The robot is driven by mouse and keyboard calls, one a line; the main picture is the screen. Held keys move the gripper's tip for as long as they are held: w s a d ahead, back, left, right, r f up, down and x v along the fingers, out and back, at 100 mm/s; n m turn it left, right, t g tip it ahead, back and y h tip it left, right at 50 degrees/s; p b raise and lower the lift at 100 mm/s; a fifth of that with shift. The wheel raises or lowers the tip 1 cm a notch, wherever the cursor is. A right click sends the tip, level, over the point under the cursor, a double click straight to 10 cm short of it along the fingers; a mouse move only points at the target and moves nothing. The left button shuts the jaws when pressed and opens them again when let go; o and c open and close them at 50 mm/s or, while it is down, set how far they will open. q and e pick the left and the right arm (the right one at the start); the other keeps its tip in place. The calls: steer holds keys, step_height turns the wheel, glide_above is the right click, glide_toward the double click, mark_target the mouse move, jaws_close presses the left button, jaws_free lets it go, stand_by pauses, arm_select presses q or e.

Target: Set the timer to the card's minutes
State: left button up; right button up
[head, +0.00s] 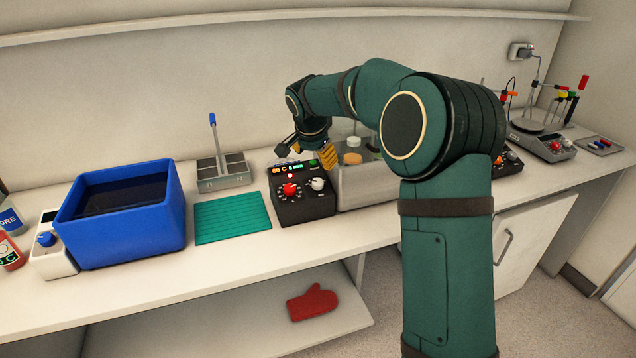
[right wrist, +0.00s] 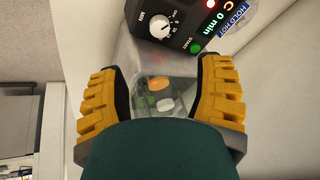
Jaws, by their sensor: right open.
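The black control box (head: 305,205) stands at the middle of the bench, with a lit display, a red knob (head: 290,189) and a white knob (head: 318,184). In the right wrist view the white minutes knob (right wrist: 160,25) is marked MIN, and the display (right wrist: 208,20) reads 0 min. A green START button (right wrist: 195,47) is beside it. A blue HOLD HOT label (right wrist: 236,16) is partly cut off; I cannot make out a card's minutes. My right gripper (head: 328,154) is open and empty above the bath next to the box. It also shows in the right wrist view (right wrist: 160,85), fingers apart.
The metal bath (head: 365,188) holds capped containers, partly hidden by my right arm. A teal mat (head: 232,217), a blue bin (head: 125,245) and a grey divided tray (head: 224,180) are to the left. Another device with a stand (head: 545,143) is at the right.

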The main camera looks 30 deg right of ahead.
mark_target(317, 182)
steer(key=b+x, duration=0.1)
steer(key=x, duration=1.2)
steer(key=shift+a+f, duration=0.1)
steer(key=shift+f, duration=0.1)
jaws_close()
